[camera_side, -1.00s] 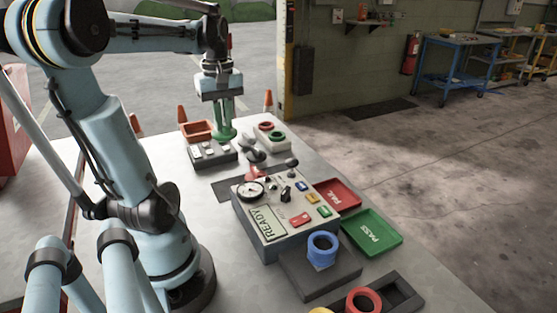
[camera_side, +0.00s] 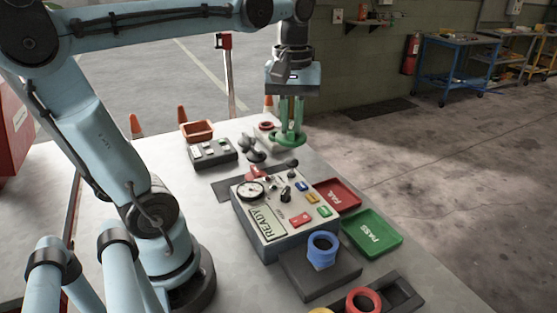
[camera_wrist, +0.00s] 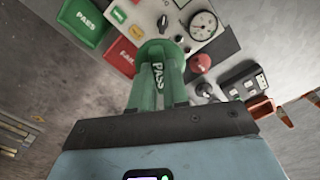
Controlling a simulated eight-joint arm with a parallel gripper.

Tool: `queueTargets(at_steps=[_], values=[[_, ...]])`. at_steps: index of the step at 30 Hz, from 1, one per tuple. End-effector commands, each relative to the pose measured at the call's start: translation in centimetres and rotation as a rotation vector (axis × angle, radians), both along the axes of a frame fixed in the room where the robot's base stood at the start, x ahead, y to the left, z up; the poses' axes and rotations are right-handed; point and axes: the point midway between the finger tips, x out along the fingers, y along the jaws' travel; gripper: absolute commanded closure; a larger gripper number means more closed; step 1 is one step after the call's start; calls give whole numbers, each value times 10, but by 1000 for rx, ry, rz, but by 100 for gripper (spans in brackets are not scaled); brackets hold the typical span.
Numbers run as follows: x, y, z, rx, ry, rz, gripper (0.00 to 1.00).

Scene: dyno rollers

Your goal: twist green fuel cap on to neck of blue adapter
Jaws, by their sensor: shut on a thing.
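My gripper (camera_side: 291,122) is shut on the green fuel cap (camera_side: 289,139) and holds it up in the air above the back right of the table. I cannot make out the adapter in the wrist view.
The READY test box (camera_side: 268,235) with gauge and knobs stands between gripper and adapter. A red FAIL tray (camera_side: 338,194) and green PASS tray (camera_side: 380,238) lie to its right. A red ring (camera_side: 363,301) sits in front. An orange bin (camera_side: 197,131) stands at the back.

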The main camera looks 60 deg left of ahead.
Motion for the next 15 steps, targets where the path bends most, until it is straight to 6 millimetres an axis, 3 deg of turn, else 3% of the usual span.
queueTargets(at_steps=[1,6,15], values=[[3,-18,0,0,0,-55,100],[4,-70,0,0,0,-211,100],[-10,-140,0,0,1,-431,100]])
